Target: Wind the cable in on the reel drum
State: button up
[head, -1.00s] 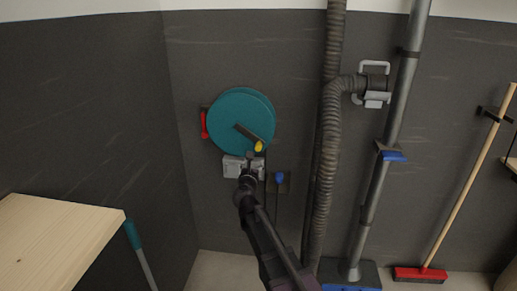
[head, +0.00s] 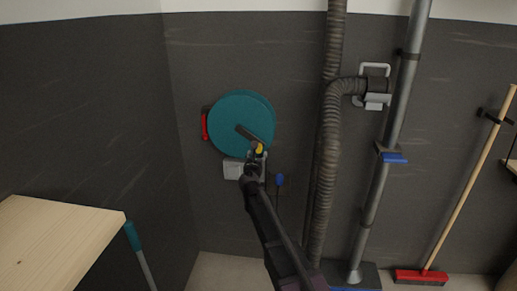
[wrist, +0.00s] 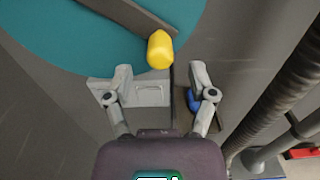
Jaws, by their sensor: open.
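The teal reel drum (head: 232,112) is mounted on the dark wall, and it fills the upper left of the wrist view (wrist: 60,40). A dark crank arm (head: 250,132) crosses its face and ends in a yellow knob (head: 260,148). In the wrist view the knob (wrist: 160,50) lies just ahead of and between the fingertips, with a gap on each side. My gripper (head: 257,155) is open, and its fingers show spread apart in the wrist view (wrist: 161,72). A thin dark line, perhaps the cable, runs below the knob; my arm hides much of that area in the head view.
A grey box (head: 233,169) sits under the drum and a red piece (head: 204,125) at its left. A blue item (head: 279,180) hangs at lower right. A ribbed hose (head: 328,150) and metal pipe (head: 385,160) stand right. A wooden top (head: 50,240) is at lower left.

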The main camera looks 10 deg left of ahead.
jog(key=shift+w+d, duration=0.1)
jog(key=shift+w, duration=2.75)
grip_shut()
